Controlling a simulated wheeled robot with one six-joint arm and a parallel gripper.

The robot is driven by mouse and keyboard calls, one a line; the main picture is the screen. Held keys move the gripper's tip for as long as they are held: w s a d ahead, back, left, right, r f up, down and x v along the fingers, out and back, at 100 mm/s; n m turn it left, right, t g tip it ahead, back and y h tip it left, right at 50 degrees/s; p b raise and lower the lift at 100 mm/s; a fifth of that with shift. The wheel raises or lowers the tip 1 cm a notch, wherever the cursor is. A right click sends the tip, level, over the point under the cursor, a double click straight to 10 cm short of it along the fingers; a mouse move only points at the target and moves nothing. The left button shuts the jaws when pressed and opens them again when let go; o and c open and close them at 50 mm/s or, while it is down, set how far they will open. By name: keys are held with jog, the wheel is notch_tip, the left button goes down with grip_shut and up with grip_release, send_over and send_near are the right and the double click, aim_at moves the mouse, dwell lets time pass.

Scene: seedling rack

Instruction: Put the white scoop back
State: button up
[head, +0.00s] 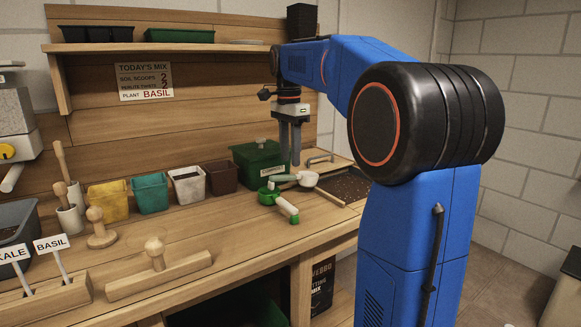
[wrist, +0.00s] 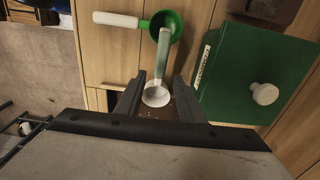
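The white scoop (head: 307,180) lies at the right part of the bench, at the edge of a sunken soil bin. Its pale handle points left in the head view. In the wrist view its round white cup (wrist: 156,97) shows between my fingers, with the handle running up the picture. My gripper (head: 290,163) points down, open and empty, just above the scoop. In the wrist view the gripper's fingers (wrist: 158,92) stand apart on either side of the scoop; contact cannot be told. A green scoop (head: 268,194) with a white handle lies beside it, and its green cup shows in the wrist view (wrist: 168,22).
A green lidded box (head: 258,158) stands close behind the scoops. The soil bin (head: 347,187) is sunk in the bench at right. Yellow (head: 108,202), teal (head: 150,194), white and brown pots stand to the left. Wooden tools (head: 160,276) lie at front left. A shelf (head: 160,47) hangs above.

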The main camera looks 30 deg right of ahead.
aim_at(290, 175)
notch_tip(290, 175, up, 8)
jog(key=shift+a, duration=0.15)
dwell(0.6)
